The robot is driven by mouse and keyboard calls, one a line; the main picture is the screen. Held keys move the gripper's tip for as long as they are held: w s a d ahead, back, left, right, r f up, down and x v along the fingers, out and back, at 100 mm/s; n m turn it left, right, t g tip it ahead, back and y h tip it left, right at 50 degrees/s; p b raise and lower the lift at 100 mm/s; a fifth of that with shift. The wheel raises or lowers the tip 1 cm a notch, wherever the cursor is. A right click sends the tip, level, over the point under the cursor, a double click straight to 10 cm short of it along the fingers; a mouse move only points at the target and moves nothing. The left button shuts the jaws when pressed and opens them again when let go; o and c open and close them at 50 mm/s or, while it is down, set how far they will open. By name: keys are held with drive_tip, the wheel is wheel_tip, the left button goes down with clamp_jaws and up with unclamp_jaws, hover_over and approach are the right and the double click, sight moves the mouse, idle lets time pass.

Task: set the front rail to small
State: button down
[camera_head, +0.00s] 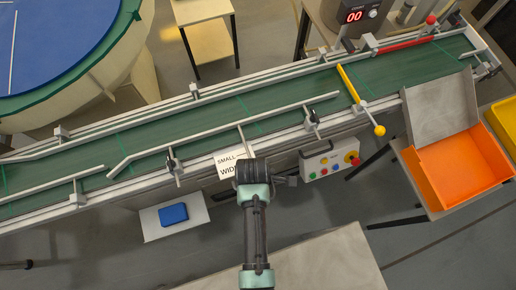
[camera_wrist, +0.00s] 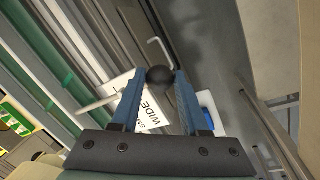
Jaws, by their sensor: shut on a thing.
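The front rail (camera_head: 200,137) is a thin pale bar along the near side of the green belt. A thin rod (camera_head: 242,138) runs from it toward my gripper (camera_head: 251,163). A white label (camera_head: 228,160) reading SMALL and WIDE sits at the conveyor's near edge, partly covered by my gripper. In the wrist view, the label (camera_wrist: 150,103) shows behind the fingers. My gripper (camera_wrist: 160,80) is shut on a round black knob (camera_wrist: 160,76), with a rod running left from it. I cannot tell which word the rail's setting matches.
A control box (camera_head: 330,160) with coloured buttons is right of my gripper. A yellow bar (camera_head: 349,84) with a ball end crosses the belt. An orange bin (camera_head: 465,168) stands at the right. A blue block (camera_head: 173,214) lies on a white plate below the conveyor.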

drive_tip(key=shift+a, duration=0.1)
drive_tip(key=w, duration=0.2)
drive_tip(key=w+a+b, duration=0.1)
drive_tip(key=shift+w+a, duration=0.15)
drive_tip(key=shift+w, duration=0.25)
drive_tip(key=shift+c, duration=2.2)
unclamp_jaws()
drive_tip(key=shift+w, duration=0.1)
